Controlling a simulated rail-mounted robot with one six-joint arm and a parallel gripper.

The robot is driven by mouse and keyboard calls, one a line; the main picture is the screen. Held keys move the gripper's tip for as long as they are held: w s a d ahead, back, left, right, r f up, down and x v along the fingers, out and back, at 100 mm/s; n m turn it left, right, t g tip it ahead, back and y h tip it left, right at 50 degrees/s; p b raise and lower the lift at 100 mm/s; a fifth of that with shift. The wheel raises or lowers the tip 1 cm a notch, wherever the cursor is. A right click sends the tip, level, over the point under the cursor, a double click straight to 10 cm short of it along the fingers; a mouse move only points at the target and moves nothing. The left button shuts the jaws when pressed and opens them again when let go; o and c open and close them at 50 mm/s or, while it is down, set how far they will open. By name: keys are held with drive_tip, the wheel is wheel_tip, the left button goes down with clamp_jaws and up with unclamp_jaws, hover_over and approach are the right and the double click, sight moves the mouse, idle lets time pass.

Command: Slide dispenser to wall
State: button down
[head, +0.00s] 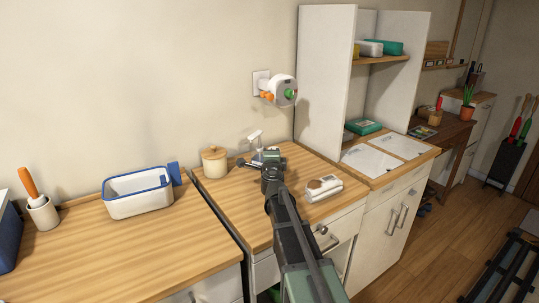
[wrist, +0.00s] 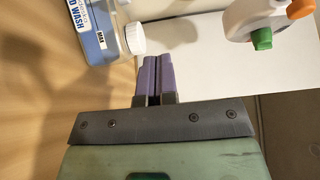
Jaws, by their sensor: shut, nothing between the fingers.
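The dispenser's white pump head (head: 255,137) shows at the back of the middle wooden counter, near the wall; my arm hides part of its lower body. In the wrist view the dispenser (wrist: 92,30) is a clear bottle with blue liquid, a wash label and a MAX mark, cut off by the top edge. A white round cap (wrist: 134,38) is beside it. My gripper (wrist: 155,60) has purple fingers pressed together and empty, just right of and below the cap. In the head view my gripper (head: 248,163) is low over the counter by the dispenser; contact cannot be told.
A lidded beige jar (head: 215,162) stands left of the dispenser. A white plug-in device (head: 281,90) with orange and green parts sits on the wall above. A tall white shelf unit (head: 322,80) bounds the right.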

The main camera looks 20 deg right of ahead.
drive_tip(key=x, duration=0.8)
drive_tip(key=w, duration=0.1)
drive_tip(key=w+a, duration=0.1)
drive_tip(key=shift+w, duration=0.3)
drive_tip(key=shift+w+a, duration=0.2)
drive_tip(key=shift+w, duration=0.15)
drive_tip(key=w+a, duration=0.3)
drive_tip(key=w, duration=0.5)
drive_tip(key=shift+w+a, duration=0.25)
drive_tip(key=shift+w, duration=0.05)
